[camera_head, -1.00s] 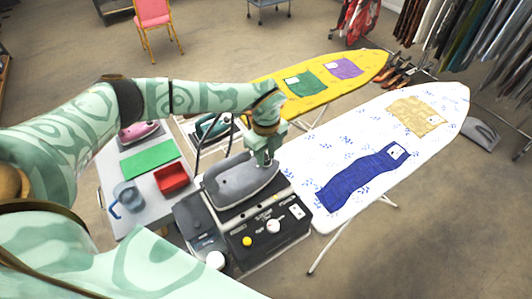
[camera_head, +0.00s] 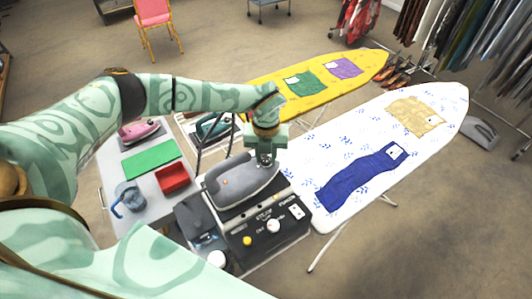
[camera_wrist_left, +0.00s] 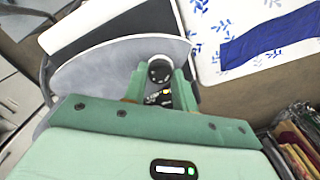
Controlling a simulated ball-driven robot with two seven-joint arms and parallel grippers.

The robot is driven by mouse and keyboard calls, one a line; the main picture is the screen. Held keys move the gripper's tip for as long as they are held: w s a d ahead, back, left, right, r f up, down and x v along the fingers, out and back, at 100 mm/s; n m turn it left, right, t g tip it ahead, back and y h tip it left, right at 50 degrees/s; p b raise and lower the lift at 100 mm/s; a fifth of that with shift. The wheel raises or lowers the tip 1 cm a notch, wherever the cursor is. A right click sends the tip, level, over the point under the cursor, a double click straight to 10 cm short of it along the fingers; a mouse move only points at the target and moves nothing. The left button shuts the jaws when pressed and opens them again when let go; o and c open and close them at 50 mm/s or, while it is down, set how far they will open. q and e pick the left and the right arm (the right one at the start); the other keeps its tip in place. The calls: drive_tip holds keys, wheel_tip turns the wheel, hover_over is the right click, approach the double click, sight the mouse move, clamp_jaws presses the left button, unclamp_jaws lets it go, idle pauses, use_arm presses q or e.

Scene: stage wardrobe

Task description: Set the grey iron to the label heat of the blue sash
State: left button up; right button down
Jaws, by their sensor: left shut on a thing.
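The grey iron (camera_head: 240,177) rests on a dark stand plate on the control station. My left gripper (camera_head: 266,160) points down at the iron's right end. In the left wrist view its fingers (camera_wrist_left: 159,84) are shut on a small dark round knob (camera_wrist_left: 160,70) by the grey iron body (camera_wrist_left: 110,68). Any heat marks on the knob are unreadable. The blue sash (camera_head: 350,182) lies flat on the white patterned ironing board, and its end also shows in the left wrist view (camera_wrist_left: 268,42). Its white label (camera_head: 396,151) is too small to read. My right gripper is not in view.
The station (camera_head: 259,232) has a yellow button and a white knob. A red tray (camera_head: 173,180), green mat (camera_head: 150,158), blue-grey jug (camera_head: 130,197) and pink iron (camera_head: 139,131) stand on the left table. A yellow board (camera_head: 290,73) is behind; a tan cloth (camera_head: 415,113) lies on the white board.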

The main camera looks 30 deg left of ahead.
sight(266, 159)
use_arm(q)
drive_tip(key=shift+m, duration=1.2)
drive_tip(key=o, duration=1)
drive_tip(key=shift+c, duration=0.2)
wheel_tip(266, 159, up, 16)
drive_tip(key=b, duration=0.2)
drive_tip(key=shift+r, duration=0.2)
